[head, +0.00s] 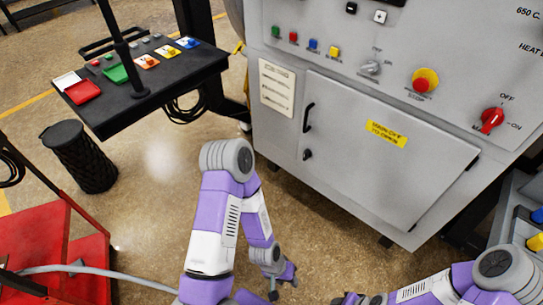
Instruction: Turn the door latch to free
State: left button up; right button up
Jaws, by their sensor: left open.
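The grey cabinet door (377,150) is closed on the front of the machine. A small black latch (307,154) sits near its left edge, below a black bar handle (308,117). The latch is too small to read its setting clearly. My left gripper (284,289) is open and empty, low in front of the cabinet and well below the latch, apart from it. My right gripper (358,299) shows only partly at the bottom edge, and its jaws cannot be made out.
Above the door is a control panel with coloured buttons, a grey knob (370,67), a red emergency button (424,80) and a red switch (491,120). A black table (140,101) with coloured trays, a black bin (80,157) and a red cart (60,240) stand left.

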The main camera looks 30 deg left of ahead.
aim_at(307, 154)
jog(key=u, duration=0.15)
jog(key=k, duration=0.25)
jog(key=u, duration=0.45)
jog(key=i, duration=0.4)
jog(key=u, duration=2.75)
jog(key=k, duration=1.1)
jog(key=z, duration=1.55)
jog(key=i, duration=1.1)
